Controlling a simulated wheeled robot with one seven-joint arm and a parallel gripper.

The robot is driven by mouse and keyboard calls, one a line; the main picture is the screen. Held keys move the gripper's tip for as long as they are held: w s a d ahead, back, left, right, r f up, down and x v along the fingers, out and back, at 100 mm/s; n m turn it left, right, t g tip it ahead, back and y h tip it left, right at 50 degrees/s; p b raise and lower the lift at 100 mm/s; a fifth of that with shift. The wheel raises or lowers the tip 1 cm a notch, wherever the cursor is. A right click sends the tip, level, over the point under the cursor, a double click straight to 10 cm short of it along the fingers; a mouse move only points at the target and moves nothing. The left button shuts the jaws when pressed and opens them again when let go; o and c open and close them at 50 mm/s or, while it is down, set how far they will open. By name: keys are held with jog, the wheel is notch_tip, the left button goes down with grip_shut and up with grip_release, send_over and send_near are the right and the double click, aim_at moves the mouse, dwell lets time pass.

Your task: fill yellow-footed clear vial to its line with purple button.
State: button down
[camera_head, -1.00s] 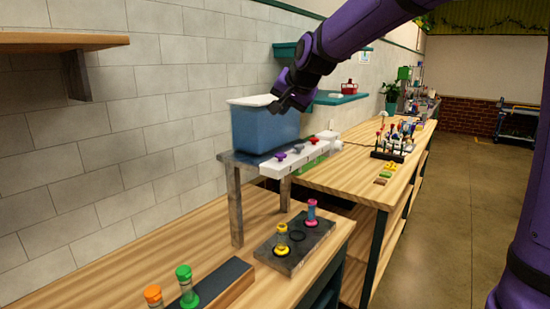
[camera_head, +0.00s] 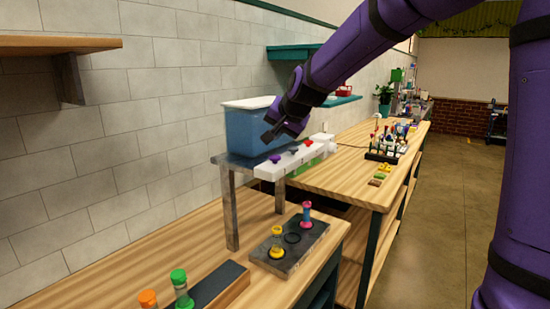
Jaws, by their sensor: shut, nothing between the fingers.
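The yellow-footed clear vial (camera_head: 277,243) stands upright in the dark rack (camera_head: 300,243) on the near bench, below the left end of the white dispenser bar. Its fill level is too small to tell. The purple button (camera_head: 274,159) is the leftmost button on the white bar (camera_head: 292,162), which is fixed to a metal stand in front of the blue tank (camera_head: 248,130). My gripper (camera_head: 268,138) is shut and empty, pointing down-left in front of the tank, above the purple button and apart from it.
A pink-footed vial (camera_head: 306,215) stands in the same rack, with an empty ring between. A red button (camera_head: 308,143) and a dark one share the bar. Orange-capped (camera_head: 148,299) and green-capped (camera_head: 179,277) vials stand at the front left. A rack of several flasks stands on the far bench.

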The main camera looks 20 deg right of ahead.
aim_at(277, 157)
jog(key=shift+f, duration=1.5)
jog(key=shift+f, duration=0.15)
dwell(0.9)
jog(key=shift+f, duration=0.3)
jog(key=shift+f, duration=0.55)
dwell(1.0)
jog(key=shift+r, duration=1)
jog(key=shift+r, duration=2.5)
